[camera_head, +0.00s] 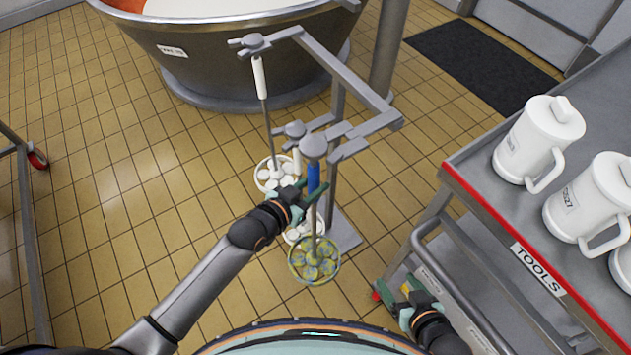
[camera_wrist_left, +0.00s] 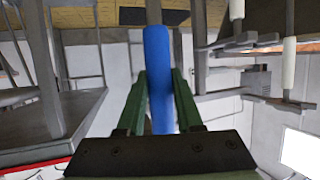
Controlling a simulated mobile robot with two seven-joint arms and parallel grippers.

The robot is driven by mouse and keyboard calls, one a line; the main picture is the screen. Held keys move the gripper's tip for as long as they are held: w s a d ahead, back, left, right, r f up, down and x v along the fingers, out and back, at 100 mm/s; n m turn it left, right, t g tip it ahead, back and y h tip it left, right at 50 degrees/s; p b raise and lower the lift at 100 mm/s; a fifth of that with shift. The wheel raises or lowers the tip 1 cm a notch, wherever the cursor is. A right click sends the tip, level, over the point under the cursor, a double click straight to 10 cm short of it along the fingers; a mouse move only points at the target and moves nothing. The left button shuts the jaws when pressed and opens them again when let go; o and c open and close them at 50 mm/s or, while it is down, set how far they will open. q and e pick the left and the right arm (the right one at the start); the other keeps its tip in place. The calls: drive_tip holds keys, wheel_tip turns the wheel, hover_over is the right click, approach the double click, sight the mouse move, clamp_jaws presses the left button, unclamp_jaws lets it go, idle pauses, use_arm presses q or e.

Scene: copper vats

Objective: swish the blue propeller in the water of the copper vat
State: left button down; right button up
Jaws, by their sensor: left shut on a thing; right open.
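The blue propeller hangs on a grey stand. Its blue handle (camera_head: 313,178) is upright, and its round head (camera_head: 314,261), smeared yellow and green, is low above the floor. My left gripper (camera_head: 303,196) is shut on the blue handle, which fills the space between its fingers in the left wrist view (camera_wrist_left: 158,85). The copper vat (camera_head: 225,45) stands at the top of the head view, with pale liquid (camera_head: 225,8) in it and part of its rim cut off. My right gripper (camera_head: 405,297) is open and empty beside the tool cart.
The grey stand (camera_head: 345,75) also holds white-handled propellers, one with a white head (camera_head: 277,172). The tool cart (camera_head: 480,190) at the right carries several white jugs (camera_head: 538,140). A dark mat (camera_head: 483,65) lies behind it. Tiled floor (camera_head: 130,190) is clear at the left.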

use_arm(q)
drive_tip(key=shift+r, duration=0.2)
use_arm(e)
drive_tip(key=shift+r, duration=0.1)
use_arm(q)
drive_tip(key=s+a+p, duration=0.1)
drive_tip(key=s+a, duration=0.4)
drive_tip(key=a, duration=0.2)
drive_tip(key=shift+r, duration=0.4)
use_arm(e)
drive_tip(key=shift+r, duration=0.4)
use_arm(q)
drive_tip(key=shift+a, duration=0.1)
